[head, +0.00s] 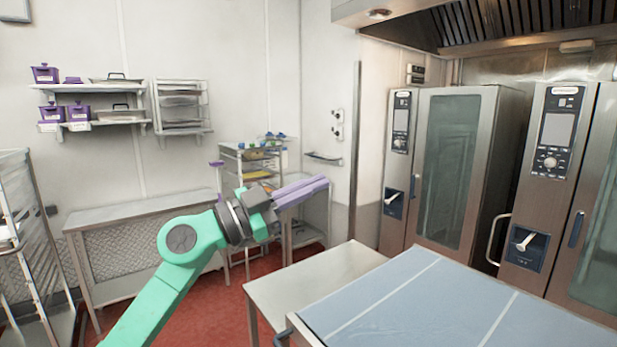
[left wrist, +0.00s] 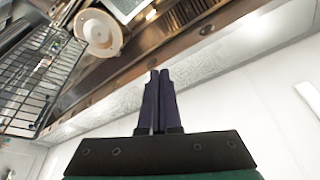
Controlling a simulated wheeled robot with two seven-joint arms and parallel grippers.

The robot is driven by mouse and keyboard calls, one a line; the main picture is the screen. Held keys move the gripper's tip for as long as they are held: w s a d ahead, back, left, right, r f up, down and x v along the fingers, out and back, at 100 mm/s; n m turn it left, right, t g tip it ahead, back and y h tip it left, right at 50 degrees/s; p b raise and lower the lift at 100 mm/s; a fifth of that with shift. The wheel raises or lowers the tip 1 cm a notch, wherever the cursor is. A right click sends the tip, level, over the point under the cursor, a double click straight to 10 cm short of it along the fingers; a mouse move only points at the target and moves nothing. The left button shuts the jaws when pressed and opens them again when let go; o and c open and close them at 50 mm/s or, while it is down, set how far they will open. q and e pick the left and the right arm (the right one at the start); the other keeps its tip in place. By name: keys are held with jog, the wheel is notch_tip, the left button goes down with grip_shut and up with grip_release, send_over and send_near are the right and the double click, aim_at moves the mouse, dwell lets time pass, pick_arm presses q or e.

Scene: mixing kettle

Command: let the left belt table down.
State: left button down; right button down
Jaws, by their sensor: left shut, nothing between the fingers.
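A belt table (head: 400,295) with a pale blue-grey surface and white lines fills the bottom right of the head view. It looks roughly level, and a blue handle or bracket (head: 284,337) shows at its left corner. I cannot tell whether it is the left belt table; the rest of the machine is out of frame. My left gripper (head: 324,183) is shut and empty, its purple fingers pointing right, in the air above and behind the belt table's left end. In the left wrist view the shut fingers (left wrist: 160,75) touch nothing. My right gripper is not in view.
A steel table (head: 300,280) stands just left of the belt table. Two tall ovens (head: 450,170) stand behind it under a hood. A side table (head: 150,212) and a rack (head: 30,230) are at the left. Red floor (head: 200,310) shows between.

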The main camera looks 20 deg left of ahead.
pick_arm(q)
jog(key=shift+w+a+f, duration=0.3)
jog(key=shift+a+f, duration=0.4)
jog(key=shift+d, duration=0.15)
